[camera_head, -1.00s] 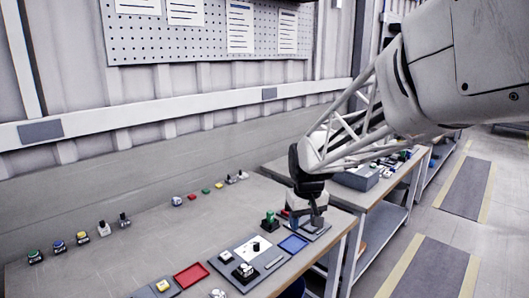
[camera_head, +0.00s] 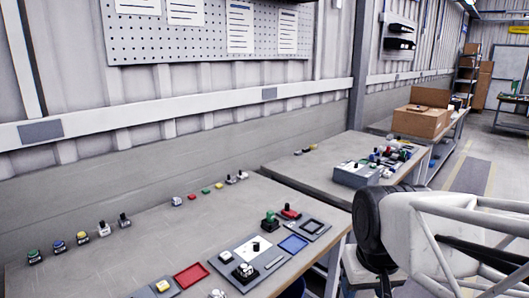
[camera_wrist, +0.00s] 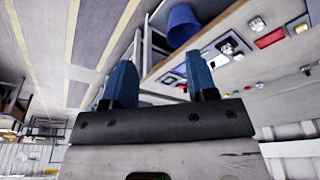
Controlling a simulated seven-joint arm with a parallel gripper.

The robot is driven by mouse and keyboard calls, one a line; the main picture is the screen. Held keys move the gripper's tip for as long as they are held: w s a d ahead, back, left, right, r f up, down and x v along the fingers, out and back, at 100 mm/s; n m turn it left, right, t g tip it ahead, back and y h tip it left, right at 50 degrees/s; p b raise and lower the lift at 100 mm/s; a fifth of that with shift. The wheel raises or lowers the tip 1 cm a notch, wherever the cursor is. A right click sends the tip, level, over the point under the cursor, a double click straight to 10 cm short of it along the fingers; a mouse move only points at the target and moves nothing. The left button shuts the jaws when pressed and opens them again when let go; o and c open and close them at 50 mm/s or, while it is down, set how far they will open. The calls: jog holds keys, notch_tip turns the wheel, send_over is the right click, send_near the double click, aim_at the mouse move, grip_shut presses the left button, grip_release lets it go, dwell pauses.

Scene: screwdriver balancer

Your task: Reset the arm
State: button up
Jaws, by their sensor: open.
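My gripper (camera_wrist: 122,84) shows in the wrist view with its two blue fingers apart and nothing between them. In the head view only my arm shows at the lower right, beyond the table's right edge; the fingers are out of that picture. The workbench (camera_head: 150,240) carries a grey board (camera_head: 232,262) with a white plate, a blue square (camera_head: 293,244) and a dark square frame (camera_head: 313,226). A green-topped part (camera_head: 270,221) and a red-topped part (camera_head: 290,212) stand by the board's far edge. My gripper is clear of all of these.
A red tray (camera_head: 191,275) lies left of the board. Several small buttons and switches line the back of the bench. A blue bucket (camera_wrist: 183,25) shows in the wrist view.

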jog(key=shift+m, duration=0.3)
jog(key=shift+s+d+f, duration=0.1)
jog(key=shift+s+f, duration=0.1)
jog(key=shift+s, duration=0.55)
jog(key=shift+s+d+f, duration=0.15)
jog(key=shift+s, duration=0.65)
jog(key=shift+s+d+f, duration=0.1)
jog(key=shift+s+f, duration=0.1)
jog(key=shift+s, duration=0.55)
